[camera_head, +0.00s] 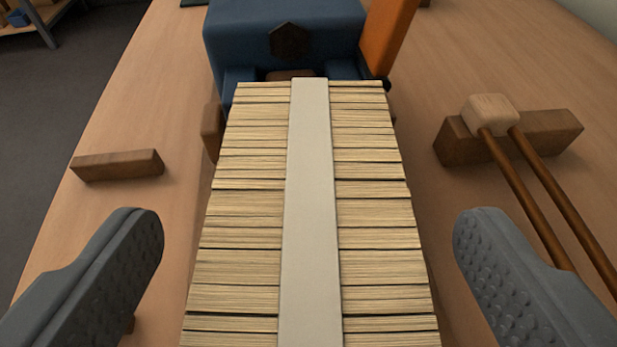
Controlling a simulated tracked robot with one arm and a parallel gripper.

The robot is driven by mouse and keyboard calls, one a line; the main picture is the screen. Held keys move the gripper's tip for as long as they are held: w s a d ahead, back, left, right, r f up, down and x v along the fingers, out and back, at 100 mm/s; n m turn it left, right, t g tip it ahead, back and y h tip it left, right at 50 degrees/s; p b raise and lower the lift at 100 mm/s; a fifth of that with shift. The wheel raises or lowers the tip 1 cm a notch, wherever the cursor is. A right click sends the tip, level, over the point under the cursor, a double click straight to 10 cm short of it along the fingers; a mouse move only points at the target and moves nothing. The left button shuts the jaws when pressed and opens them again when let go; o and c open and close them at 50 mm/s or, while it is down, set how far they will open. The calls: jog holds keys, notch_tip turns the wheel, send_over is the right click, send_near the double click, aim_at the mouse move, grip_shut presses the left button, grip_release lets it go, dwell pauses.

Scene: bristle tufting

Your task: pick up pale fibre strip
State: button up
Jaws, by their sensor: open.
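The pale fibre strip (370,212) is a long row of straw-coloured fibre bundles lying crosswise, with a smooth white band (310,200) running along its middle. It stretches from the bottom edge of the view up to the blue machine (285,35). My gripper (309,226) is open, with one grey, dimpled finger on each side of the strip. Gaps show between both fingers and the strip's edges, and the gripper holds nothing. The strip's near end is cut off by the frame. What lies under the strip is hidden.
The blue machine, with an orange panel (388,38) at its right, stands at the strip's far end. A wooden block (118,165) lies left. At right, a mallet (490,112) with wooden rods rests on a brown block (457,145). Bare wooden tabletop (150,70) lies around them.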

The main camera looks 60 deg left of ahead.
jog(key=shift+a, duration=0.1)
jog(key=c, duration=1.2)
jog(key=shift+o, duration=0.2)
jog(key=shift+r, duration=0.1)
